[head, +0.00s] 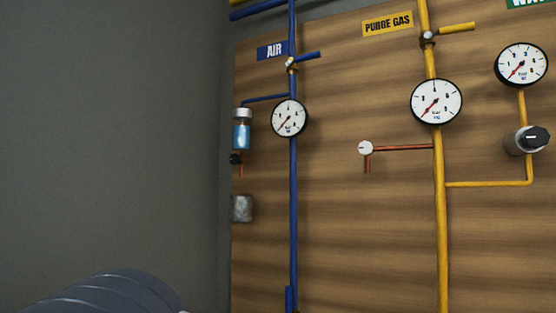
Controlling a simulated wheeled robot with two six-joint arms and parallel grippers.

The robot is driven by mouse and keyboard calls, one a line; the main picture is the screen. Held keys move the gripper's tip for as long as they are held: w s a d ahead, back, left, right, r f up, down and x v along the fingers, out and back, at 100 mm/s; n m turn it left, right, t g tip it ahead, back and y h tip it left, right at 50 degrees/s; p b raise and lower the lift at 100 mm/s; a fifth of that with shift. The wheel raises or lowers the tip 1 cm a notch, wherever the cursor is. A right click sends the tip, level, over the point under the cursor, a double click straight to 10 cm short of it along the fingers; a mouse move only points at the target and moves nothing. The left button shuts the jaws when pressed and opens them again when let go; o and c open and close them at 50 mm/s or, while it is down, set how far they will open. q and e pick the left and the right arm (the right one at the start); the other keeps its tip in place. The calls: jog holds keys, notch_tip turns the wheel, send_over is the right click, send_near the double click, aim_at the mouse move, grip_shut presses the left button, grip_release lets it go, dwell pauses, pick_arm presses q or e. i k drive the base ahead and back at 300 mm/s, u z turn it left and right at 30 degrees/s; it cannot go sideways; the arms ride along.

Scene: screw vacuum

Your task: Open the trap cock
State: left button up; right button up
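No part in view is labelled as the trap cock. On the AIR line, a blue bowl with a white cap (242,130) is fixed to the wooden panel. A small dark knob (236,159) with a short red outlet sits just below it. A round white knob (366,148) sits at the left end of a red branch pipe (402,148) off the yellow pipe, with a short red stub pointing down. Whether either is open or shut is too small to tell. Neither of my grippers is in view.
The wooden panel (350,240) carries a blue pipe (293,200), a yellow pipe (440,220), several round gauges and a grey knob (527,140). A grey box (241,208) sits below the bowl. A plain grey wall (110,130) fills the left. A dark rounded ribbed shape is bottom left.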

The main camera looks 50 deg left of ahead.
aim_at(235, 159)
jog(key=z, duration=0.05)
jog(key=k, duration=1.15)
jog(key=u, duration=0.85)
jog(key=i, duration=0.95)
